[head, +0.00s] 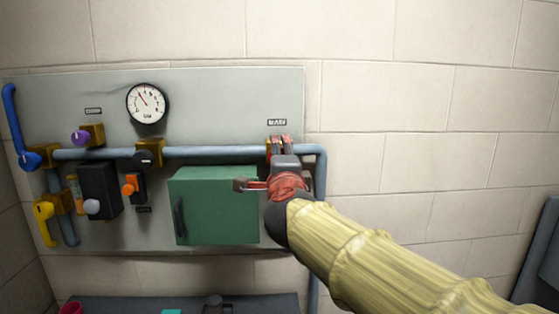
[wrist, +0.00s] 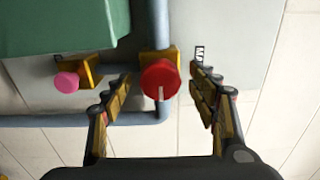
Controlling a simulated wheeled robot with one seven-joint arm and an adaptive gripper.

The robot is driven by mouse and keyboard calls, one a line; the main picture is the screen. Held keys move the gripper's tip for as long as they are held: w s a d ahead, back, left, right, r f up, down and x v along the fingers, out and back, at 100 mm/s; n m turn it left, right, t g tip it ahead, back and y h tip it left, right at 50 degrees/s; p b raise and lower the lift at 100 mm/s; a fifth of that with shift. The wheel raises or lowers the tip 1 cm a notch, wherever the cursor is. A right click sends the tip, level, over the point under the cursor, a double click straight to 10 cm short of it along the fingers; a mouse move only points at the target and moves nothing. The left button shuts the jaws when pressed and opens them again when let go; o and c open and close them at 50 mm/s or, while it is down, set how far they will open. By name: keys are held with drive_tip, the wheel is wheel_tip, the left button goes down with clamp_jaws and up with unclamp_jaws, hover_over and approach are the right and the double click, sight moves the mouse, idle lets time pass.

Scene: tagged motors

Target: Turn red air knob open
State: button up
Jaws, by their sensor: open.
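The red knob (wrist: 160,78) is round, with a pale pointer line toward the bottom of the wrist view. It sits on a brass valve body (wrist: 173,54) on the blue pipe, beside a small label (wrist: 199,54). My gripper (wrist: 160,76) is open, with one finger on each side of the knob and a visible gap to both. In the head view my gripper (head: 281,143) is at the right end of the panel, below the label (head: 277,122). There it hides the red knob; only a bit of brass shows.
A pink knob (wrist: 67,82) on brass is left of my fingers in the wrist view. A green box (head: 215,205) stands out beside my gripper. The grey panel (head: 215,100) also carries a gauge (head: 147,103), a purple knob (head: 81,138) and an orange knob (head: 130,187). Right of the panel is bare wall.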

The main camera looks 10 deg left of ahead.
drive_tip(key=shift+s, duration=0.1)
drive_tip(key=v, duration=1.1)
drive_tip(key=shift+s, duration=0.4)
drive_tip(key=shift+d, duration=0.1)
